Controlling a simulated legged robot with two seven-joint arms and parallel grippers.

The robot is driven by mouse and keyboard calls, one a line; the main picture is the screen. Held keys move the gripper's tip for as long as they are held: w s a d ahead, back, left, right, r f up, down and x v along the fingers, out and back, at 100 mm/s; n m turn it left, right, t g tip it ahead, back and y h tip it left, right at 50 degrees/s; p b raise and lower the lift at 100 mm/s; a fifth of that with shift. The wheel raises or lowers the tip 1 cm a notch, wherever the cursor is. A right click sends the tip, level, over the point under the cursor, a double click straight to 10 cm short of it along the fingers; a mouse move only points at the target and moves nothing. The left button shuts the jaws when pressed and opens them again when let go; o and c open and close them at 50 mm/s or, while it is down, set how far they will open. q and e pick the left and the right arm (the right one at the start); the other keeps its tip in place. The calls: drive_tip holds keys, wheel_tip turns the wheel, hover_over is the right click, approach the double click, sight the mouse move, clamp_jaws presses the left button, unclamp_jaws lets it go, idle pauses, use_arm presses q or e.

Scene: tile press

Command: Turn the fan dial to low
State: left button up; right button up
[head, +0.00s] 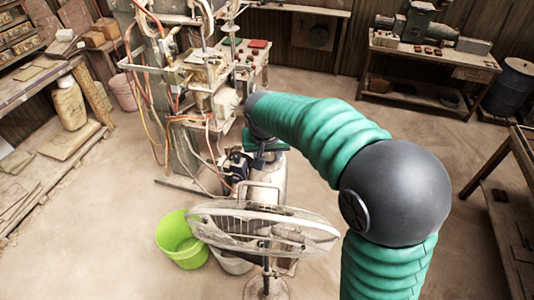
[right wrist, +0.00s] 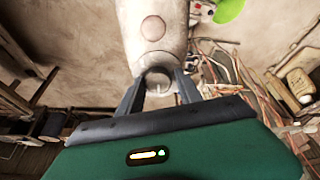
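The fan stands in the middle of the head view, its wire cage (head: 262,222) toward me and its pale rounded housing (head: 272,180) behind it. My right gripper (head: 266,152) is at the rear of the housing, partly hidden by my green arm. In the right wrist view the whitish housing (right wrist: 152,28) points toward the gripper, with a round disc on its side. A small round grey knob (right wrist: 158,77), which looks like the dial, sits at its near end. The open fingers of my right gripper (right wrist: 160,82) are on either side of the knob; contact is unclear. My left gripper is out of view.
A green bucket (head: 181,240) stands on the floor left of the fan. A tall machine (head: 190,90) with hoses and cables stands close behind. A workbench (head: 435,60) and a blue barrel (head: 510,88) are at the back right. Shelves line the left.

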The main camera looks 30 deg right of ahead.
drive_tip(key=shift+w+d+f, duration=0.15)
drive_tip(key=shift+d, duration=0.3)
drive_tip(key=c, duration=0.5)
clamp_jaws()
drive_tip(key=shift+a, duration=0.25)
drive_tip(key=shift+f+m+b, duration=0.1)
drive_tip(key=shift+m+b, duration=0.4)
drive_tip(key=shift+b, duration=0.05)
drive_tip(key=m+b, duration=0.2)
drive_tip(key=m, duration=0.1)
drive_tip(key=shift+m+b, duration=0.8)
drive_tip(key=shift+m, duration=0.4)
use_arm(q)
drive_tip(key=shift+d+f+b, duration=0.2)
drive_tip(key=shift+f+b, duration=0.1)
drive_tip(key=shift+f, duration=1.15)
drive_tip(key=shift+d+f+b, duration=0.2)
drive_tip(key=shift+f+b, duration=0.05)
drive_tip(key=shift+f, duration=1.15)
use_arm(e)
drive_tip(key=shift+r+m+g, duration=0.2)
drive_tip(key=shift+m+g, duration=0.1)
drive_tip(key=shift+m, duration=0.9)
